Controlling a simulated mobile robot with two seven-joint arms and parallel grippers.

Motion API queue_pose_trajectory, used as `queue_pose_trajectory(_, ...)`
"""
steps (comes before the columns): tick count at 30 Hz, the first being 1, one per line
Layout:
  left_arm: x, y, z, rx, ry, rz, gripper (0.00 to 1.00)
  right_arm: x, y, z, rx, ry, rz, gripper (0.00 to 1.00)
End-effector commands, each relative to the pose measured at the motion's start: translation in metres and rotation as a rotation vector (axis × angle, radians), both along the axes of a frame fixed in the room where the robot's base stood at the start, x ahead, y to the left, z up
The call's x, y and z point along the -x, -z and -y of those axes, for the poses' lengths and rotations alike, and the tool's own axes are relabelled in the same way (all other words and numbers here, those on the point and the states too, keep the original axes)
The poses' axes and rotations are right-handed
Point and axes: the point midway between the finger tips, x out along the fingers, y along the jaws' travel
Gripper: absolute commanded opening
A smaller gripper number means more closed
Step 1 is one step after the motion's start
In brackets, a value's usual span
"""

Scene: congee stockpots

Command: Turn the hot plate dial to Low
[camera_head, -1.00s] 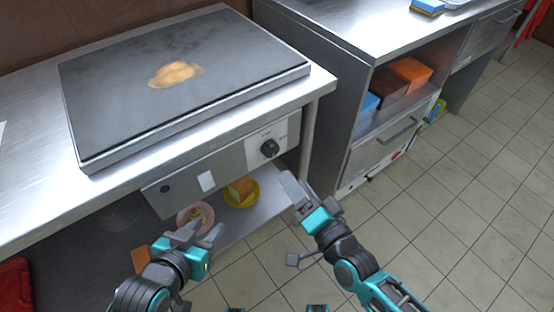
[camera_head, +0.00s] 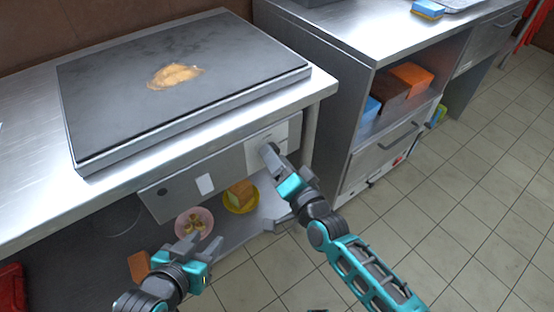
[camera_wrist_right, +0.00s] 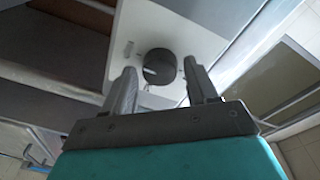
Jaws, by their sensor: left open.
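The hot plate (camera_head: 190,85) is a dark slab on the steel counter, with a brownish patch on top. Its control panel (camera_head: 257,137) is on the counter's front. The black round dial (camera_wrist_right: 159,66) shows in the right wrist view on the pale panel, between and just beyond the fingertips. My right gripper (camera_wrist_right: 160,88) is open, with a finger on either side of the dial; I cannot tell whether they touch it. In the head view this gripper (camera_head: 270,153) covers the dial. My left gripper (camera_head: 190,243) is open and empty, low in front of the shelf.
Below the panel, a shelf holds a pink plate (camera_head: 194,223) and a yellow bowl (camera_head: 240,197) with food. A second steel counter (camera_head: 350,30) stands at right, with boxes (camera_head: 411,76) on its shelf. The tiled floor (camera_head: 460,210) at right is clear.

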Motion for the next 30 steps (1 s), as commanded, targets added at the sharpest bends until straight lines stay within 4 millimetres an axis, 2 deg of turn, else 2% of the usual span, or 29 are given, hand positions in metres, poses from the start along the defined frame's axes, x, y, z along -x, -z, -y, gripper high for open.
queue_pose_trajectory(1,-0.0004,-0.0003,0.0004,0.002,-0.001,0.001,0.43,0.0001,0.0001,0.0001,0.000,0.000,0.000,0.53)
queue_pose_trajectory(14,-0.0035,-0.0026,0.0019,0.007,-0.005,0.007,0.43,0.0004,0.0003,0.0003,0.000,0.000,0.000,0.12)
queue_pose_trajectory(23,-0.0032,-0.0032,0.0016,0.006,-0.003,0.007,0.43,0.0004,0.0004,0.0003,0.032,0.000,0.022,0.12)
queue_pose_trajectory(30,-0.0027,-0.0047,0.0001,-0.001,0.001,0.006,0.43,0.0004,0.0011,0.0005,0.145,0.000,0.102,0.12)
